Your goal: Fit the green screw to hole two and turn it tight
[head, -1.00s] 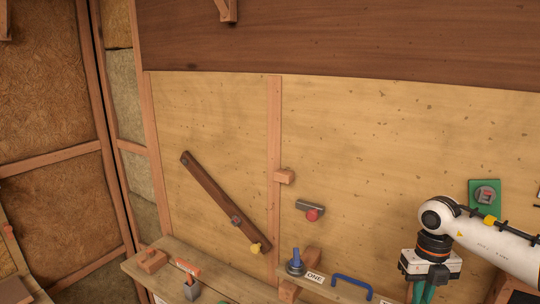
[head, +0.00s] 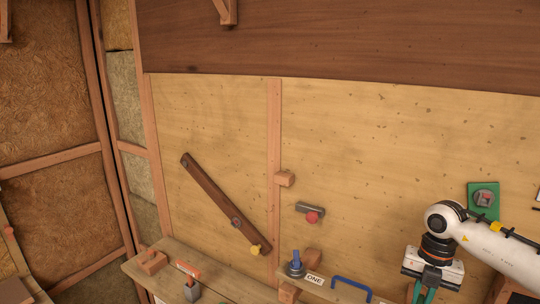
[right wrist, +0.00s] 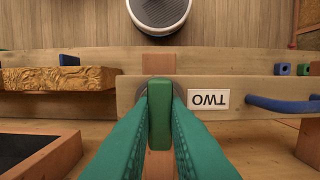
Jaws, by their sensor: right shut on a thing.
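In the right wrist view the green screw (right wrist: 160,115) shows as an upright green bar-shaped head between the teal fingers of my right gripper (right wrist: 161,100). The gripper is shut on it. The head is in front of a dark grey round collar on a wooden board, left of an upside-down TWO label (right wrist: 208,99). The screw's shank and hole two are hidden, so I cannot tell how deep it sits. In the head view my right gripper (head: 425,292) points down at the lower right, its fingertips cut off by the frame edge. My left gripper is not in view.
In the head view a blue screw (head: 296,264) stands beside the ONE label (head: 314,280), with a blue handle (head: 351,283) to its right. A grey round thing (right wrist: 159,10) is at the top of the wrist view.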

